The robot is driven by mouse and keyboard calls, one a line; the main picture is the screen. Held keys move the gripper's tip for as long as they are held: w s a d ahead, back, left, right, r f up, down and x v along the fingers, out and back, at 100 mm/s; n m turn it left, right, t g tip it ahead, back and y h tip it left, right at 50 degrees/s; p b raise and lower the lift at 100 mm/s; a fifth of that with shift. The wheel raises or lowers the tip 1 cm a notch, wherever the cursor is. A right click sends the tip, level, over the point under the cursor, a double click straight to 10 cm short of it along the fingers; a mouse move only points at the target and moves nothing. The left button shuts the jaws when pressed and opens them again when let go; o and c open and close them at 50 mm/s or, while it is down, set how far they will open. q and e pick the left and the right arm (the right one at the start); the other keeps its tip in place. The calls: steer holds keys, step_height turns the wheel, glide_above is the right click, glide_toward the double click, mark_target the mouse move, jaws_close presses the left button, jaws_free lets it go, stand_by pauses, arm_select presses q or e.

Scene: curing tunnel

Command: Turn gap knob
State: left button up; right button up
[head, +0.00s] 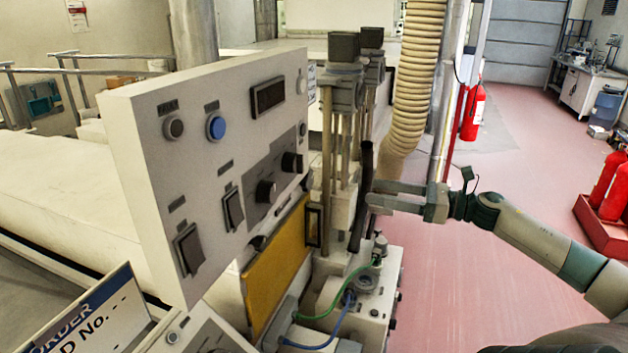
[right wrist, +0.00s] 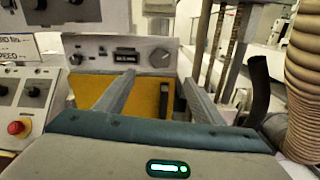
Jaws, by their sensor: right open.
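I cannot read a gap label on any knob, so I cannot tell which is the gap knob. Two black knobs, a lower one (head: 266,192) and an upper one (head: 292,162), sit on the big white control panel (head: 145,130) in the head view. In the right wrist view a grey round knob (right wrist: 159,58) sits on a small grey panel (right wrist: 90,50) above a yellow plate (right wrist: 143,98). My right gripper (head: 371,195) is open and empty, right of the big panel and apart from it. Its fingers in the right wrist view (right wrist: 160,80) point toward the small panel. My left gripper is out of view.
A black upright tube (head: 361,190) stands by the right fingertips, with metal posts (head: 340,140) behind. A ribbed hose (head: 415,75) hangs behind the gripper. Green and blue cables (head: 330,312) run below. A red emergency button (right wrist: 18,128) is at the wrist view's left.

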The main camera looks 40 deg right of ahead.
steer(key=p, duration=0.2)
glide_toward(311, 180)
steer(key=shift+x, duration=3.1)
steer(key=shift+p+x, duration=0.4)
steer(key=shift+x, duration=1.05)
steer(key=shift+r, duration=0.1)
steer(key=shift+c, duration=0.2)
steer(key=c, duration=1)
